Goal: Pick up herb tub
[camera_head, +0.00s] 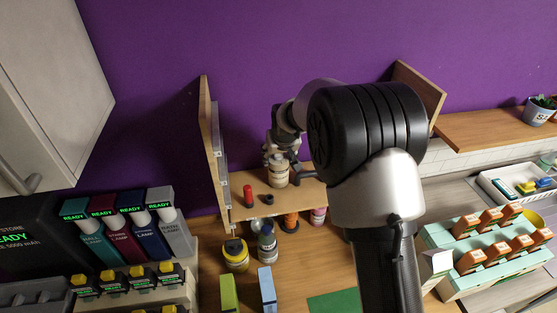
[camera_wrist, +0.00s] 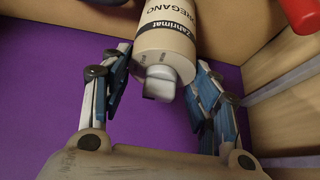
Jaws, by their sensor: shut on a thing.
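The herb tub (camera_head: 278,172) is a cream cylinder on the small raised wooden shelf in the head view. In the wrist view, the tub (camera_wrist: 168,40) shows a dark band and OREGANO lettering, with a grey cap pointing toward the camera. My gripper (camera_head: 279,154) is at the tub's top in the head view. In the wrist view, the fingers of my gripper (camera_wrist: 163,62) lie on both sides of the tub, shut on it. I cannot tell whether the tub's base touches the shelf.
A red cylinder (camera_head: 248,195) and a small dark ring (camera_head: 268,199) are on the shelf (camera_head: 285,206) near the tub. A wooden side panel (camera_head: 206,150) rises at left. Several bottles stand below, including a yellow one (camera_head: 236,258). My arm hides the shelf's right part.

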